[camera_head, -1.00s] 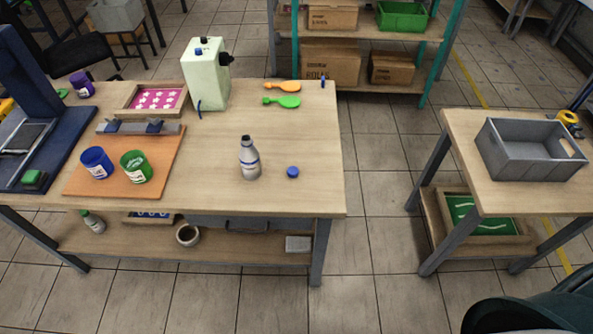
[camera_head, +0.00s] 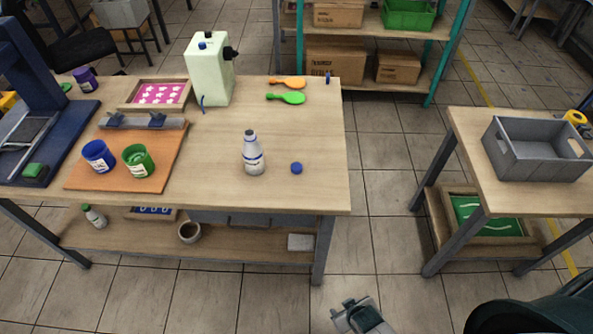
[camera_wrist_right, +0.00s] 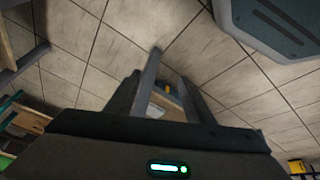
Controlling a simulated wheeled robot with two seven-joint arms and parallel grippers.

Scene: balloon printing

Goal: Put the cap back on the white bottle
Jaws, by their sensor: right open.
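The white bottle (camera_head: 253,155) stands upright and uncapped near the right part of the wooden table. Its blue cap (camera_head: 297,168) lies on the table just to the right of it, apart from it. My right gripper (camera_head: 352,308) is low at the bottom of the head view, in front of the table and below its top, well away from bottle and cap. It is open and empty; the right wrist view shows its two fingers (camera_wrist_right: 165,95) apart over the tiled floor. My left gripper is not in view.
On the table (camera_head: 215,180) stand blue (camera_head: 98,157) and green (camera_head: 138,161) jars on an orange board, a pale green machine (camera_head: 209,70), and orange and green balloons (camera_head: 287,98). A grey crate (camera_head: 537,150) sits on the right table. Tabletop around the cap is clear.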

